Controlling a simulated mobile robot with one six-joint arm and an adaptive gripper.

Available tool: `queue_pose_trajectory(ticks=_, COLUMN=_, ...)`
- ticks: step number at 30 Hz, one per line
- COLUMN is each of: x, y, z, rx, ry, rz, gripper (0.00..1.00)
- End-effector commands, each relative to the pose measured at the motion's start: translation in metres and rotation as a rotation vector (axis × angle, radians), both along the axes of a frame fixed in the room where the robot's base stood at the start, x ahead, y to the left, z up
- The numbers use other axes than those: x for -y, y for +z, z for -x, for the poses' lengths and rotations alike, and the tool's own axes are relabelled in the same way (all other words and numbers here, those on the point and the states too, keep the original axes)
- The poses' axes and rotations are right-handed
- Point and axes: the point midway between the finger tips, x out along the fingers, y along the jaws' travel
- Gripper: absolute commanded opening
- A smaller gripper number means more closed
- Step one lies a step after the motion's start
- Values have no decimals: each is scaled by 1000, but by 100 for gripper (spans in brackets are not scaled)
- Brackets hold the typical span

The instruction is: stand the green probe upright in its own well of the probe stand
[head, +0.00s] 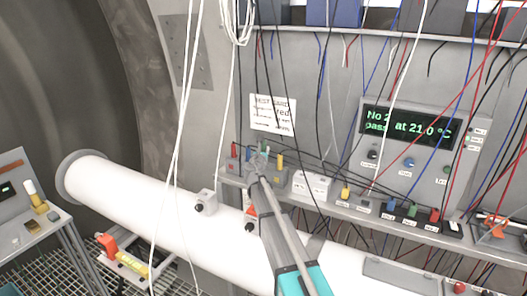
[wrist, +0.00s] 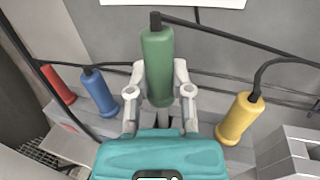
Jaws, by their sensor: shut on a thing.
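My gripper (wrist: 160,92) is shut on the green probe (wrist: 157,60), one finger on each side of it. The probe looks roughly upright, with its black cable end up. Its lower end is hidden behind my gripper, so I cannot tell whether it is in a well. In the head view, my gripper (head: 259,170) is at the grey probe stand (head: 232,181), in front of the green probe. A red probe (wrist: 58,84) and a blue probe (wrist: 99,92) stand to the left, and a yellow probe (wrist: 240,118) to the right.
Thin black cables run from the probes across the wall. White cables (head: 183,110) hang down at the left. A white box (head: 311,185) stands right of the stand. A paper notice (head: 272,114) and a lit display panel (head: 410,128) are on the wall behind.

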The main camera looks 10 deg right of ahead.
Motion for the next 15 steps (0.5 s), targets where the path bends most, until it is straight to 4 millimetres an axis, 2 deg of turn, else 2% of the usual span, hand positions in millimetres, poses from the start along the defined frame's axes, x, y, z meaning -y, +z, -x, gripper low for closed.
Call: queue_pose_trajectory(ticks=15, x=0, y=-10, z=0, rx=0, ry=0, rz=0, gripper=0)
